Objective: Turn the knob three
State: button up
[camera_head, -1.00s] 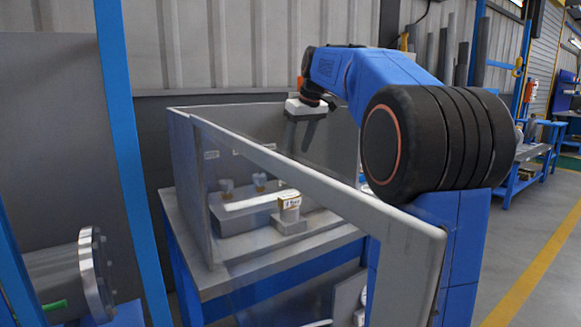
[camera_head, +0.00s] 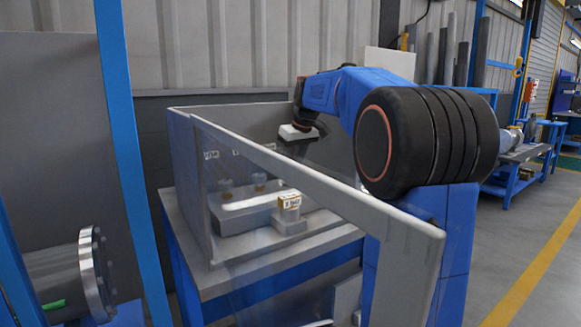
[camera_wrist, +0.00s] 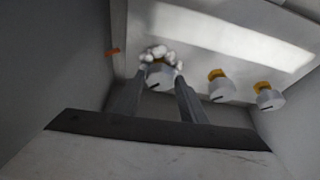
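A row of knobs stands on a light panel in the wrist view. The leftmost knob (camera_wrist: 160,76) is grey with a white lobed shape behind it; the middle knob (camera_wrist: 221,90) and right knob (camera_wrist: 268,98) have orange-yellow parts. I cannot tell which is knob three. My gripper (camera_wrist: 155,84) is open, its fingers apart and framing the leftmost knob in the picture; contact is not clear. In the head view, my gripper (camera_head: 299,133) is above the block.
A tall clear panel with a grey frame (camera_head: 310,184) stands in front of the knobs. Grey walls (camera_head: 190,150) enclose the worktop (camera_head: 200,262). A flanged pipe (camera_head: 93,275) is at the lower left, beside a blue post (camera_head: 125,160).

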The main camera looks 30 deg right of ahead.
jog(key=c, duration=0.6)
jog(key=shift+o, duration=0.2)
jog(key=shift+m, duration=0.3)
jog(key=m+h, duration=0.1)
jog(key=m, duration=0.1)
jog(key=m+h, duration=0.1)
jog(key=m, duration=0.1)
jog(key=shift+a+m, duration=0.2)
jog(key=shift+m, duration=0.1)
jog(key=m, duration=0.2)
jog(key=m+g+h, duration=0.1)
jog(key=m, duration=0.1)
jog(key=shift+w+a+m+h, duration=0.1)
jog(key=shift+m+h, duration=0.2)
jog(key=o, duration=1.1)
jog(key=shift+c, duration=0.2)
